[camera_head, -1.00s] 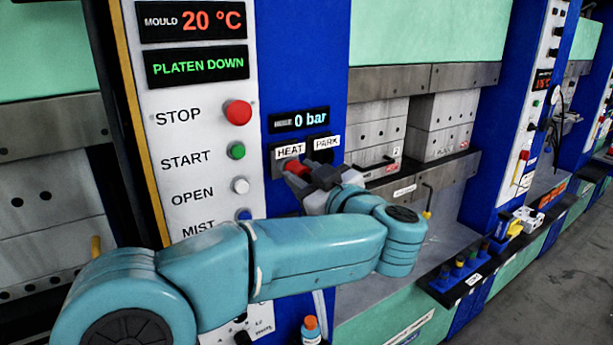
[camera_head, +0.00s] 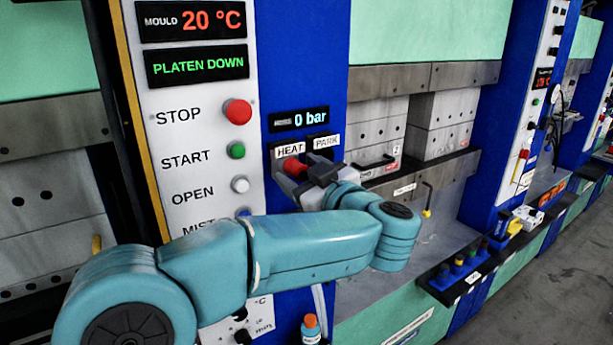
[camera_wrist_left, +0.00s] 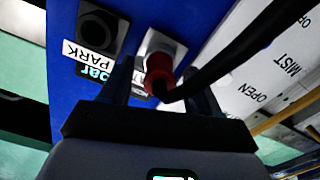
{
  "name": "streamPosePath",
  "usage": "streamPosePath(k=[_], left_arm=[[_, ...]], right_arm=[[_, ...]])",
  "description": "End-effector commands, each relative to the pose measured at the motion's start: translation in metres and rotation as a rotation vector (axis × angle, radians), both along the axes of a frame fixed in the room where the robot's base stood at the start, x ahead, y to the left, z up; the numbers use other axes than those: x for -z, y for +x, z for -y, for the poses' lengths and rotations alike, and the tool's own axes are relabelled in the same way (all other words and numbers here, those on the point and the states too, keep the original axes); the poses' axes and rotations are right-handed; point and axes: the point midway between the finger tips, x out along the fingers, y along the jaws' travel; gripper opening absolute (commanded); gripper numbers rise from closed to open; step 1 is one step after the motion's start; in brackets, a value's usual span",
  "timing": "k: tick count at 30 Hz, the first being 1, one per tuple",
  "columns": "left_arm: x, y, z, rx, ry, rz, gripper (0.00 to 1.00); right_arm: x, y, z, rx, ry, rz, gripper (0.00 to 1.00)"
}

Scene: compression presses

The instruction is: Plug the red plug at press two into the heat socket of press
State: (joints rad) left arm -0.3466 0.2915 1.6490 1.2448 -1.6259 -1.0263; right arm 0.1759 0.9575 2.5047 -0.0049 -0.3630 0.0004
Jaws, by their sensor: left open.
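The red plug (camera_head: 294,165) sits at the HEAT socket (camera_head: 277,158) on the blue panel, beneath the HEAT label. In the left wrist view the red plug (camera_wrist_left: 158,76) meets the grey HEAT socket (camera_wrist_left: 163,45), and a dark cable runs from its back. My left gripper (camera_head: 303,174) is open, with one finger on each side of the plug. The fingers partly hide the plug in the head view. How deep the plug sits cannot be told. The PARK socket (camera_wrist_left: 97,30) beside it is empty. My right gripper is not in view.
A white control panel with a red STOP button (camera_head: 237,111) and a green START button (camera_head: 236,150) stands left of the sockets. A pressure display (camera_head: 299,119) reads 0 bar above them. An orange-capped bottle (camera_head: 311,328) stands below my arm.

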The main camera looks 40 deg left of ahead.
Motion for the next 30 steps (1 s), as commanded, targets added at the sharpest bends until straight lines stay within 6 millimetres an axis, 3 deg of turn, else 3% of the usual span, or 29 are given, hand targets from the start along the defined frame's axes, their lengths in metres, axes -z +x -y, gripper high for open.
streamPosePath(k=[5, 19, 24, 30], left_arm=[[0.002, -0.006, 0.019, 0.005, 0.001, 0.001, 0.62], [0.002, -0.051, 0.126, 0.004, 0.001, 0.001, 0.62], [0.001, -0.059, 0.145, 0.002, 0.0, 0.0, 0.62], [0.001, -0.062, 0.15, -0.001, 0.0, 0.0, 0.62]], right_arm=[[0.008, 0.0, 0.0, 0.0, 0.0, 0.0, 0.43], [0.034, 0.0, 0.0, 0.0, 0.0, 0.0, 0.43], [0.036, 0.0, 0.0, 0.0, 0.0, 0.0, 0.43], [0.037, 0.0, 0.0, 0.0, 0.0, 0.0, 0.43]])
